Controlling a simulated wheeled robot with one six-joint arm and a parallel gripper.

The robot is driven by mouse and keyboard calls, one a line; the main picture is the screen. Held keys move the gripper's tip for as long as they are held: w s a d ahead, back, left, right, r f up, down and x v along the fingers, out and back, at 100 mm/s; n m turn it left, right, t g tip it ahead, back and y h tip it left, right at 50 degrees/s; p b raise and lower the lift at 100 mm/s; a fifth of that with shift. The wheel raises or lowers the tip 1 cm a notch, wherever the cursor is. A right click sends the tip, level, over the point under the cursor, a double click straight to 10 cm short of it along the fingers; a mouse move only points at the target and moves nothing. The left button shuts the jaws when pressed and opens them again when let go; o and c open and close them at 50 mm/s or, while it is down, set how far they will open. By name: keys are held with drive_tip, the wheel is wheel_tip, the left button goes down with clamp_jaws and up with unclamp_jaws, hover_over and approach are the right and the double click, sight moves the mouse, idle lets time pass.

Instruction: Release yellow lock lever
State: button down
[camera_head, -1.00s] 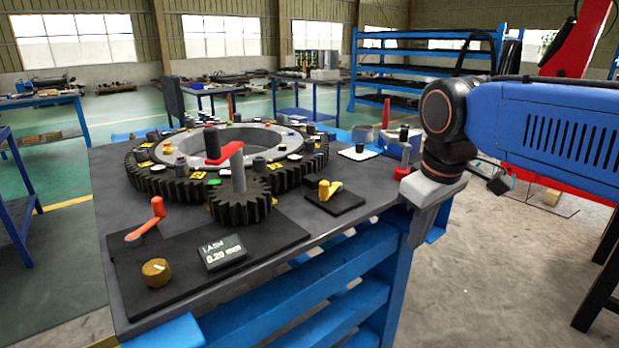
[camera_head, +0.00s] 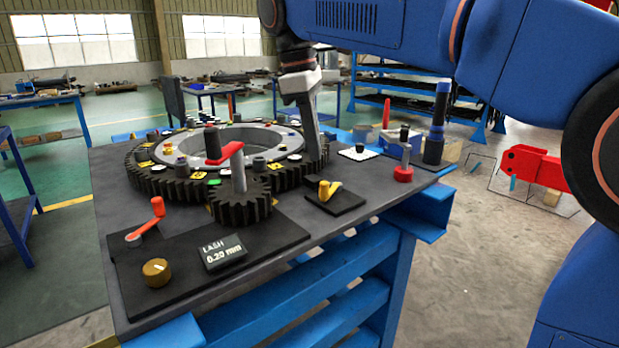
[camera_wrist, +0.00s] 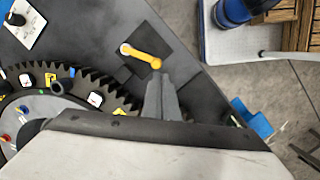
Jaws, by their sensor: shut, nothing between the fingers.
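The yellow lock lever (camera_head: 329,190) sits on a small black square plate (camera_head: 348,204) near the right front of the grey bench top. In the wrist view the lever (camera_wrist: 143,55) lies across its black plate, with a pale pivot at one end and a rounded knob at the other. My gripper (camera_head: 318,157) is shut and empty, pointing down at the right rim of the large gear, behind the lever. In the wrist view its closed fingers (camera_wrist: 161,80) appear close to the lever's knob end. I cannot tell whether they touch it.
The large toothed ring (camera_head: 150,182) and small pinion (camera_head: 240,208) with a red-armed crank stand left of the lever. A red lever (camera_head: 157,207), brass knob (camera_head: 156,272) and lash display (camera_head: 222,252) are at front left. A red-based post (camera_head: 403,173) stands at right.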

drive_tip(key=w+a+r+n, duration=0.1)
drive_tip(key=a+r+n, duration=0.1)
drive_tip(key=a, duration=0.5)
drive_tip(key=shift+w+a+h, duration=0.15)
drive_tip(key=shift+h, duration=0.25)
drive_tip(key=shift+f, duration=0.15)
drive_tip(key=x, duration=1)
drive_tip(key=shift+f, duration=0.1)
drive_tip(key=d, duration=0.2)
drive_tip(key=shift+s+d+r, duration=0.2)
drive_tip(key=shift+s+d, duration=0.1)
drive_tip(key=shift+d, duration=0.75)
drive_tip(key=shift+n, duration=0.3)
